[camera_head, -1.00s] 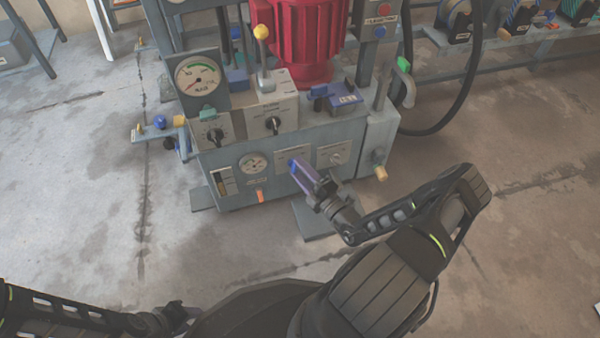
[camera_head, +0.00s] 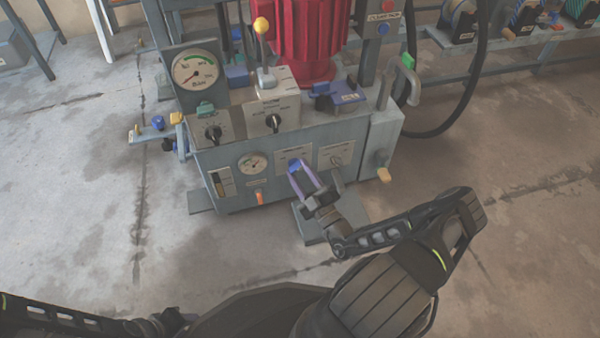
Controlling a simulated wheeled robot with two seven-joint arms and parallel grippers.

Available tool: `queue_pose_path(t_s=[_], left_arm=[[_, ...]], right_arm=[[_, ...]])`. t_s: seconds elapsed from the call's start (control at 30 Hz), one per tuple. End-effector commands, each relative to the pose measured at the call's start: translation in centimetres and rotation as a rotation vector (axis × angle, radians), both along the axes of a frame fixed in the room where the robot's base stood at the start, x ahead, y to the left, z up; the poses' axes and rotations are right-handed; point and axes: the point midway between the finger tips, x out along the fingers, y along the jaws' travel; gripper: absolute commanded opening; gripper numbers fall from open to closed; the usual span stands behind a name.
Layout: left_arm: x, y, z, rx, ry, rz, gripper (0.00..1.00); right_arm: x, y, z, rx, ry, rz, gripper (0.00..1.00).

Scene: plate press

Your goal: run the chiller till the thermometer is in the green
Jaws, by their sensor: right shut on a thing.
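The grey press machine (camera_head: 225,165) stands ahead of me. A small round dial (camera_head: 252,164) with coloured marks sits on its lower front panel; it looks like the thermometer, but its needle is too small to read surely. To its right is a labelled plate with a blue knob (camera_head: 294,165). My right gripper (camera_head: 300,173) reaches up to this plate, its fingers on either side of the blue knob and shut on it. My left gripper (camera_head: 178,318) is low at the bottom, away from the machine, and its fingers cannot be made out.
A larger BAR gauge (camera_head: 196,70) stands above two black selector knobs. A second labelled plate (camera_head: 336,155) is right of the blue knob. The floor in front is clear.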

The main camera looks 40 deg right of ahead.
Motion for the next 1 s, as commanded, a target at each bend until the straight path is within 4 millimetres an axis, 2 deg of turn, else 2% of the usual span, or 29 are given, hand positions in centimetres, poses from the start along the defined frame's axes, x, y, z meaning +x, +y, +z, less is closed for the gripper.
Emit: queue_pose_path(t_s=[0.27,0.3,0.53,0.83,1.0], left_arm=[[0.0,0.0,0.0,0.000,0.000,0.000,0.36],[0.0,0.0,0.0,0.000,0.000,0.000,0.36],[0.0,0.0,0.0,0.000,0.000,0.000,0.36],[0.0,0.0,0.1,0.000,0.000,0.000,0.36],[-0.1,0.0,0.6,0.001,0.001,0.000,0.36]], right_arm=[[0.0,0.1,-0.1,0.005,0.002,0.001,0.01],[0.0,0.1,-0.1,0.005,0.002,0.001,0.44],[0.0,0.0,0.0,0.002,0.001,0.001,0.63],[-0.2,0.0,0.0,0.001,0.001,0.000,0.63],[-1.7,0.1,-0.3,0.002,0.002,-0.002,0.63]])
